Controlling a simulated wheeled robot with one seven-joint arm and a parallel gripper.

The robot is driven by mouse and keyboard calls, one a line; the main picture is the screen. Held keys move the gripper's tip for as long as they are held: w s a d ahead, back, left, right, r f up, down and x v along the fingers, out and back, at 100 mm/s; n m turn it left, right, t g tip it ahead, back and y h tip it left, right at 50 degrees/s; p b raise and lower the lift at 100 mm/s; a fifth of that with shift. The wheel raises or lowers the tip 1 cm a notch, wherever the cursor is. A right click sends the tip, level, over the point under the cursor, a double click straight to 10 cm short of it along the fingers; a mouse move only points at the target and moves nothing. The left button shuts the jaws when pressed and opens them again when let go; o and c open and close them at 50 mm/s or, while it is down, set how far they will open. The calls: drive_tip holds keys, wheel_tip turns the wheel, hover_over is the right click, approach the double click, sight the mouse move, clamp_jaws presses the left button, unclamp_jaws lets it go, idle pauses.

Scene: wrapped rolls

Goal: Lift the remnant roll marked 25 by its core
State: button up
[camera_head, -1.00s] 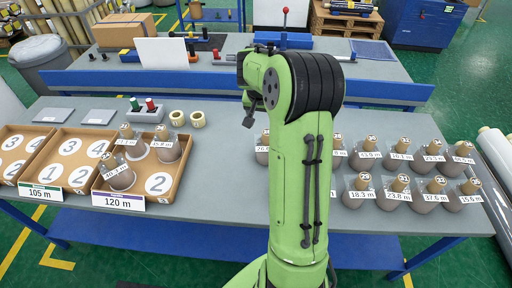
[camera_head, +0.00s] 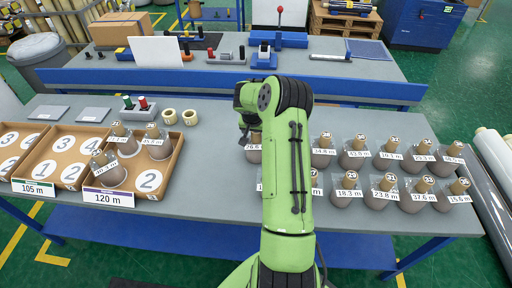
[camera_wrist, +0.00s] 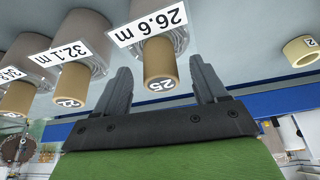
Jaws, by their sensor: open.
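In the wrist view the roll marked 25 (camera_wrist: 168,44) is a grey-brown wrapped roll with a tan core (camera_wrist: 159,64) and a tag reading 26.6 m. My gripper (camera_wrist: 160,72) is open, with one dark finger on each side of that core. Gaps show between the fingers and the core, and nothing is held. In the head view my green arm hides most of this spot, so I cannot make out roll 25 clearly there.
Beside it in the wrist view stands a roll tagged 32.1 m (camera_wrist: 77,82), close to one finger. In the head view several wrapped rolls (camera_head: 377,192) fill the right of the table. Cardboard trays (camera_head: 178,172) with rolls and two loose cores (camera_head: 190,117) are left.

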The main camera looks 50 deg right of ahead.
drive_tip(key=shift+x, duration=1.05)
drive_tip(key=shift+r, duration=0.1)
drive_tip(key=shift+c, duration=1.2)
clamp_jaws()
